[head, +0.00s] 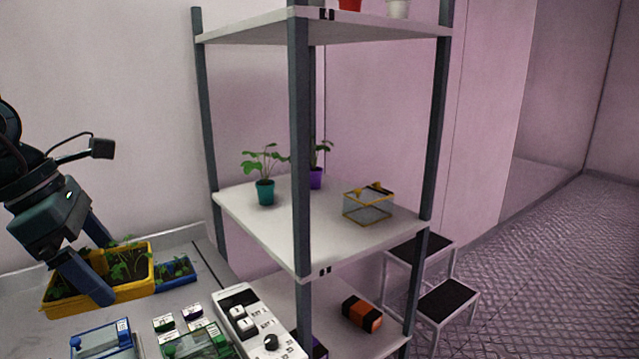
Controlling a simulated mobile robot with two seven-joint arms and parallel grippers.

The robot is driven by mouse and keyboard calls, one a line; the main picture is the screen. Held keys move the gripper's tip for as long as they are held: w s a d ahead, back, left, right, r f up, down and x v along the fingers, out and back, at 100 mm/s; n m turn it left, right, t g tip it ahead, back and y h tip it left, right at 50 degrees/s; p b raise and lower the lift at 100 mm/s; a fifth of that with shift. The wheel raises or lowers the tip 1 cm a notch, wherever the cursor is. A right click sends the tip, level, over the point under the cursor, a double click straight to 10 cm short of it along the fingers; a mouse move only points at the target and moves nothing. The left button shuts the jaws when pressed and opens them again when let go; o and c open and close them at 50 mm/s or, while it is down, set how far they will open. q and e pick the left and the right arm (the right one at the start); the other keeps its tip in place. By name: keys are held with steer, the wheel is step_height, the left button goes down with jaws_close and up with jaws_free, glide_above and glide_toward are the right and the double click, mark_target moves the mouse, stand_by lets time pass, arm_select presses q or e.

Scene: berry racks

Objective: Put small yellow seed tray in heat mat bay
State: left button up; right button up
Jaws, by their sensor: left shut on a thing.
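The small yellow seed tray (128,289) holds dark soil and green seedlings at the left, over the bench. My left gripper (106,272) is shut on it, with one finger in front of its near wall and the other behind. I cannot tell whether the tray touches the bench or is slightly lifted. No heat mat bay can be made out clearly. My right gripper is not in view.
A small blue seedling tray (176,272) sits just right of the yellow one. Blue (100,341) and green (197,345) boxes and a white control panel (258,325) stand in front. A shelf rack (250,225) with potted plants and a yellow-edged clear box (367,208) stands to the right.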

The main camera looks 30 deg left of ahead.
arm_select(q)
steer(key=w+d+f+m+g+y, duration=0.1)
steer(key=w+d+f+m+g, duration=0.3)
steer(key=d+f+m, duration=0.6)
steer(key=w+d+f+m+g+y, duration=0.1)
steer(key=w+d+f+m+g, duration=0.3)
steer(key=m, duration=1.5)
steer(key=w+d+f, duration=0.4)
steer(key=d+f, duration=0.3)
steer(key=d, duration=0.2)
steer(key=shift+w+f+y, duration=0.15)
steer(key=shift+w+y, duration=0.15)
steer(key=shift+w, duration=0.1)
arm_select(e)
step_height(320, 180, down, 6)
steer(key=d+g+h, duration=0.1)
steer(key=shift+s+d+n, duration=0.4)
arm_select(q)
steer(key=shift+s+d, duration=0.1)
steer(key=shift+s, duration=0.05)
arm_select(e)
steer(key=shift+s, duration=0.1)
